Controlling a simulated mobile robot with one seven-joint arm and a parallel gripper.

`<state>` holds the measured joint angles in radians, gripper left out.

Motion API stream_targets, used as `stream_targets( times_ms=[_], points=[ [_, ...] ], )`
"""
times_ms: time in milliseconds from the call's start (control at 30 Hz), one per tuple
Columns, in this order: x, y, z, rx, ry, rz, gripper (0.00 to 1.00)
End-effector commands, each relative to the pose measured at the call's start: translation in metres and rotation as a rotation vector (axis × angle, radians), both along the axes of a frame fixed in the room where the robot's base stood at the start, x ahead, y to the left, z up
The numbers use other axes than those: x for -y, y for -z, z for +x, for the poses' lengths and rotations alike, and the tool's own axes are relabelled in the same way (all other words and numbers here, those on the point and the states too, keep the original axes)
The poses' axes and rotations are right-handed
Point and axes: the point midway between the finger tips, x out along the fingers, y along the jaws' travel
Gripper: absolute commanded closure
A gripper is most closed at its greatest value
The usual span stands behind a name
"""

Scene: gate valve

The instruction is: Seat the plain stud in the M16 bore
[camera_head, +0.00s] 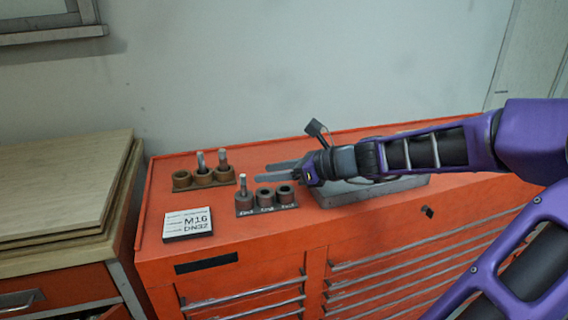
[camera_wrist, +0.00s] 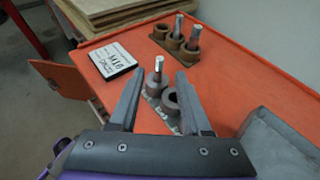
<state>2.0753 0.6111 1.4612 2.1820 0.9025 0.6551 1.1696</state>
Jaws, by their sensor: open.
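The front block (camera_head: 266,207) has three dark reddish round bores with small labels, too small to read. A grey stud (camera_head: 243,184) stands upright in its left bore; the middle and right bores look empty. The back block (camera_head: 203,181) has three brown bores; two upright studs (camera_head: 200,160) (camera_head: 222,156) stand in its middle and right ones. I cannot tell which stud is plain. My gripper (camera_head: 262,172) is open and empty, above and behind the front block. In the wrist view the front stud (camera_wrist: 158,68) shows between the fingers (camera_wrist: 160,74), apart from them.
A sign (camera_head: 188,224) reading M16 DN32 lies left of the front block. A grey tray (camera_head: 375,192) is below my arm on the orange cabinet top (camera_head: 300,225). Wooden boards (camera_head: 60,190) are stacked at the left. The wall is behind.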

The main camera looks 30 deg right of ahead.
Motion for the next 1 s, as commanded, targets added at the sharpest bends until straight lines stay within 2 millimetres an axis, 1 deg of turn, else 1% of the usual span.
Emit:
stream_targets(
  times_ms=[33,100,300,867,1000],
  points=[
    [0.004,-0.006,-0.007,-0.001,0.004,0.0,0.52],
    [0.009,-0.009,-0.015,-0.001,0.002,0.0,0.52],
    [0.016,-0.013,-0.028,0.0,0.0,-0.001,0.52],
    [0.016,-0.013,-0.029,0.0,-0.001,0.0,0.52],
    [0.015,-0.011,-0.024,-0.005,-0.016,-0.016,0.52]
  ],
)
